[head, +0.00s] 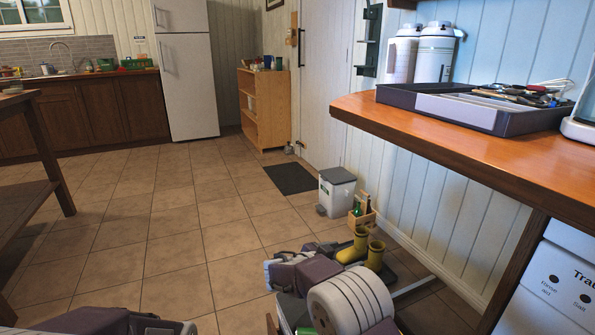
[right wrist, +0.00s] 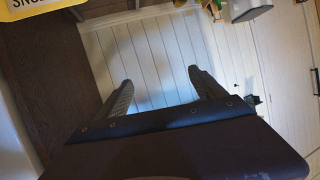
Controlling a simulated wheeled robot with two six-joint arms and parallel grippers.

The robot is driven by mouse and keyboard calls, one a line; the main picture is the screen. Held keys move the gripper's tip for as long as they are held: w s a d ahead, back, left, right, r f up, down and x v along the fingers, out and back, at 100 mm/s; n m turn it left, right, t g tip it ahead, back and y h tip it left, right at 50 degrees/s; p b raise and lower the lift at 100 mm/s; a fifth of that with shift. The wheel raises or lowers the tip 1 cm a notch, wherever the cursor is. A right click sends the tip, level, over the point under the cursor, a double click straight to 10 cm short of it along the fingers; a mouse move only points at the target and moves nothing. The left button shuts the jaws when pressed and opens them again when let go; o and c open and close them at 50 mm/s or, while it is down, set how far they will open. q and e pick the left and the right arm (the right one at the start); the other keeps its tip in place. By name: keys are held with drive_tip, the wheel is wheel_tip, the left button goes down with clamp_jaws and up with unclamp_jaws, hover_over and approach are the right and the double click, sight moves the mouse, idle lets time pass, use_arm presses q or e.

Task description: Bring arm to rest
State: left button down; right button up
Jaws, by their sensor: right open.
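My right gripper (right wrist: 160,76) is open and empty in the right wrist view, its two dark fingers spread apart in front of white plank panelling. In the head view my right arm is folded low at the bottom middle, below the wooden counter (head: 460,150), and its fingers cannot be made out clearly. Only a piece of my left arm shows at the bottom left edge; its gripper is out of view. A grey utensil tray (head: 470,110) with several utensils (head: 520,95) sits on the counter, well above and apart from my right arm.
Yellow boots (head: 353,246), a crate with bottles (head: 362,215) and a white bin (head: 337,190) stand on the floor beyond my right arm. The counter edge overhangs at the right. The tiled floor (head: 170,220) ahead and left is clear.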

drive_tip(key=s+d+r+m+g+p, duration=0.2)
drive_tip(key=s+d+r, duration=0.1)
drive_tip(key=d+r, duration=0.45)
drive_tip(key=s+d+g+y+p, duration=0.3)
drive_tip(key=s+d+g+p, duration=0.3)
drive_tip(key=s, duration=0.8)
drive_tip(key=s+a+f+n+y, duration=0.4)
drive_tip(key=s+a+n, duration=0.1)
drive_tip(key=s, duration=0.2)
drive_tip(key=s+a+f+n+y, duration=0.35)
drive_tip(key=s+a+n, duration=0.2)
drive_tip(key=s, duration=0.25)
use_arm(q)
wheel_tip(320, 180, up, 48)
drive_tip(key=p, duration=3.8)
drive_tip(key=shift+r, duration=0.2)
use_arm(e)
wheel_tip(320, 180, up, 38)
drive_tip(key=n, duration=0.2)
drive_tip(key=shift+w+d+r, duration=0.2)
drive_tip(key=shift+w+d, duration=0.05)
drive_tip(key=shift+w, duration=0.1)
